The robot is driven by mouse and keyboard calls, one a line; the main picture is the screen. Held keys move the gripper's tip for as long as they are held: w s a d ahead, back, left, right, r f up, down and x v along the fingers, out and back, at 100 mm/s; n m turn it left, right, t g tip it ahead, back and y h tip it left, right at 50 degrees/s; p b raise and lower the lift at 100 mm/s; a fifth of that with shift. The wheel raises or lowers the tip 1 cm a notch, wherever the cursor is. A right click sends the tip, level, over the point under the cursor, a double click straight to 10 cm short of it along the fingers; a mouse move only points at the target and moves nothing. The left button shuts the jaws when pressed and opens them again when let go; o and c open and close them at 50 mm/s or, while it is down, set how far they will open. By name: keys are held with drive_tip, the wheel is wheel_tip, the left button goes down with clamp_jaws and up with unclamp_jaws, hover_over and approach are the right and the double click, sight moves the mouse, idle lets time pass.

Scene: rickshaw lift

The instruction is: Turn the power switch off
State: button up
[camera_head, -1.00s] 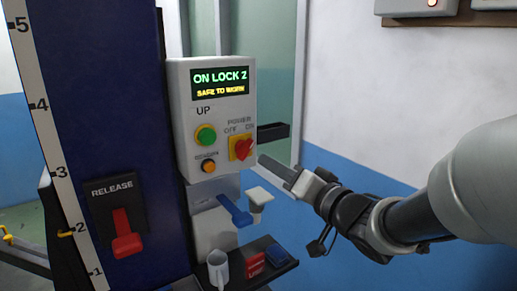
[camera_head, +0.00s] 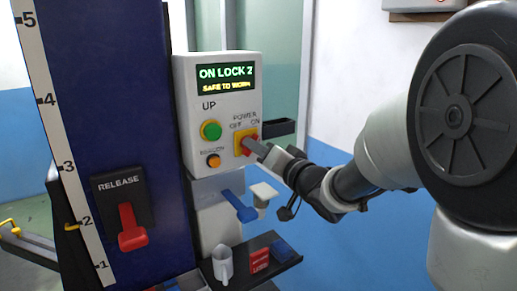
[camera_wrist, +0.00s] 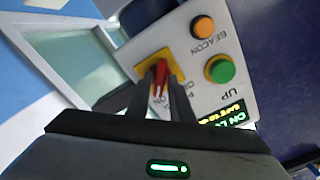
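The power switch is a red knob (camera_head: 249,145) on a yellow plate (camera_head: 240,134) at the lower right of the grey control box (camera_head: 222,100). OFF is printed above it at left, ON at right. My gripper (camera_head: 255,147) reaches in from the right with its fingertips at the knob and hides part of it. In the wrist view the red knob (camera_wrist: 160,73) shows between the two fingers of my gripper (camera_wrist: 161,92), which stand a little apart. I cannot tell whether they press on it.
A green UP button (camera_head: 210,130) and an orange BEACON button (camera_head: 213,160) sit left of the switch. A red release lever (camera_head: 129,225) is on the blue column (camera_head: 100,110).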

clamp_jaws()
drive_tip(key=shift+f+n+b, duration=0.1)
drive_tip(key=shift+n+b, duration=0.2)
drive_tip(key=shift+b, duration=0.1)
drive_tip(key=shift+a+n+b, duration=0.1)
drive_tip(key=shift+n+b, duration=5.55)
drive_tip(key=shift+n, duration=2.05)
drive_tip(key=shift+o, duration=2)
unclamp_jaws()
